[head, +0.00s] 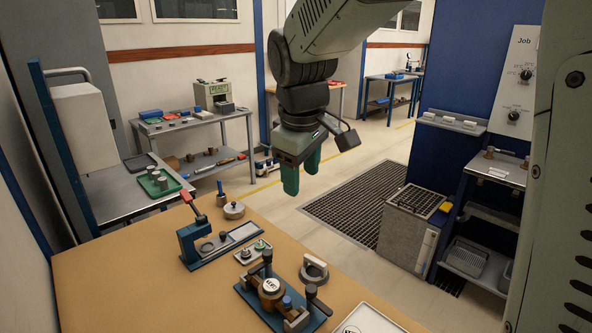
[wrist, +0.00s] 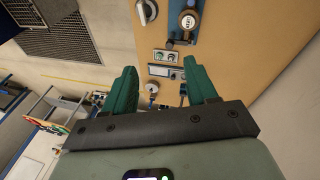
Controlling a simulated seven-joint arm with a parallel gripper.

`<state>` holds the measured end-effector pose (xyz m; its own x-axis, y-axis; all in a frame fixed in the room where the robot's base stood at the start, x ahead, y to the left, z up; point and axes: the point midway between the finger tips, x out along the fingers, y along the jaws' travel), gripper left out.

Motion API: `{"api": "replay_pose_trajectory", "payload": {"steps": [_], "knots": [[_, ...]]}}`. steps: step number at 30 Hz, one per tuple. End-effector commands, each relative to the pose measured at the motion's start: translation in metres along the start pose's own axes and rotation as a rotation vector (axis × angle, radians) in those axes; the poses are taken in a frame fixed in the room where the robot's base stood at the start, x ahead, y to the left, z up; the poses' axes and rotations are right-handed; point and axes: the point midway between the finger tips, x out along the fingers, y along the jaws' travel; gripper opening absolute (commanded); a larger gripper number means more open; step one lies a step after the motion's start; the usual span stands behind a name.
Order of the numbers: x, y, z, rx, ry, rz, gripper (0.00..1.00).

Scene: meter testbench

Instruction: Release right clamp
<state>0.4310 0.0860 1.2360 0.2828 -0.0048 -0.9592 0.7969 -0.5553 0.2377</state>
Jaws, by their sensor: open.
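The blue clamp fixture (head: 248,294) stands on the tan bench near the front in the head view. A round brass-coloured meter with a white face (head: 270,286) sits in it. A dark upright post or lever (head: 267,262) rises behind the meter. A dark lever with a rounded end (head: 317,303), likely the right clamp, is at the fixture's right side; whether it is locked I cannot tell. My gripper (head: 301,174) is open and empty, high above the bench and apart from the fixture. In the wrist view, my gripper (wrist: 162,85) has green fingers spread; the meter (wrist: 187,20) shows beyond them.
A blue press with a red handle (head: 192,243) stands behind the fixture. A white-edged tray (head: 366,320) lies at the front right.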

Motion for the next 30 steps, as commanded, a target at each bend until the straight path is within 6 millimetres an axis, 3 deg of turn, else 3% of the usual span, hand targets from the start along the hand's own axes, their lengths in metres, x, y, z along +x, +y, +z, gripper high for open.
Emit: {"api": "replay_pose_trajectory", "payload": {"steps": [1,6,14,17,21,24,30], "knots": [[0.021,0.004,-0.019,-0.064,0.01,-0.039,0.57],[0.081,0.011,-0.074,-0.266,0.085,-0.145,0.57],[0.17,0.018,-0.135,-0.461,0.271,-0.28,0.57],[0.202,0.026,-0.133,-0.488,0.311,-0.318,0.57],[0.239,0.037,-0.099,-0.51,0.307,-0.37,0.57],[0.252,0.038,-0.086,-0.52,0.303,-0.388,0.57],[0.274,0.027,-0.088,-0.524,0.3,-0.393,0.57]]}}
